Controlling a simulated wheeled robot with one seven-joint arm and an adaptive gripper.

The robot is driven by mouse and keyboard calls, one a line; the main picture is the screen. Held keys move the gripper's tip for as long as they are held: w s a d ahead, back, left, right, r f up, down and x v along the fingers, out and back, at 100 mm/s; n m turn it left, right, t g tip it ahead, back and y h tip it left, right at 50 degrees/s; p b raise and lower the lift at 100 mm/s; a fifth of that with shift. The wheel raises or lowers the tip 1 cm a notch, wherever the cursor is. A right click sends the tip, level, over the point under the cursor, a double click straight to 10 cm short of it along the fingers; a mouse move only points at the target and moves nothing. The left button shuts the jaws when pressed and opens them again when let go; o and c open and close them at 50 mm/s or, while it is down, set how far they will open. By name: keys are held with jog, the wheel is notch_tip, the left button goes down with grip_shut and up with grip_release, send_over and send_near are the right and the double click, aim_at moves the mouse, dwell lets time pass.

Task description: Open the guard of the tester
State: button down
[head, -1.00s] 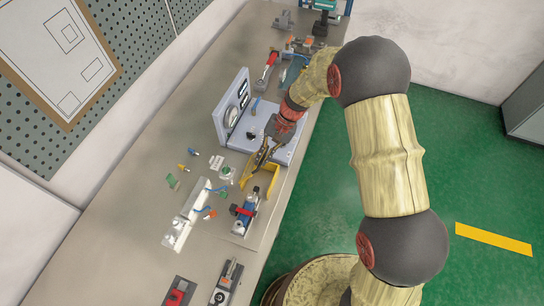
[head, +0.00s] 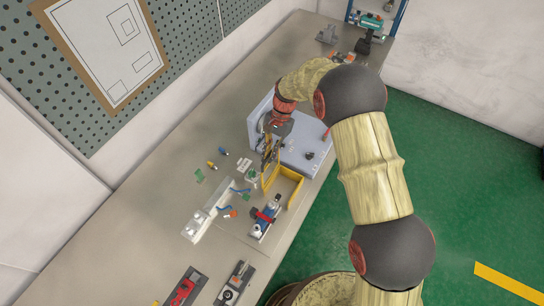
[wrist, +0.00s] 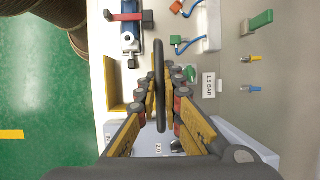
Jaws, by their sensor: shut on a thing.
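In the head view, my gripper (head: 267,170) points down at the tester's near end, by the panel side. In the wrist view, my gripper (wrist: 161,78) is shut on a dark upright bar (wrist: 159,60); I cannot tell for sure that this bar is the guard's handle. A yellow angled frame (head: 287,182) stands beside the fingers at the tester's near edge. It also shows left of the fingers in the wrist view (wrist: 111,88). My wrist hides part of the panel.
A blue cylinder fixture with a red clamp (head: 265,214) stands just nearer than the yellow frame. A pale block with blue tubes (head: 208,211) and small loose parts lie to the left. A pegboard wall (head: 90,95) runs behind the bench. Green floor lies right.

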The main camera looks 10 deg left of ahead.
dwell(0.3)
jog(key=c, duration=2)
grip_release()
jog(key=shift+o, duration=0.4)
jog(key=v, duration=1.2)
jog(key=shift+a, duration=0.1)
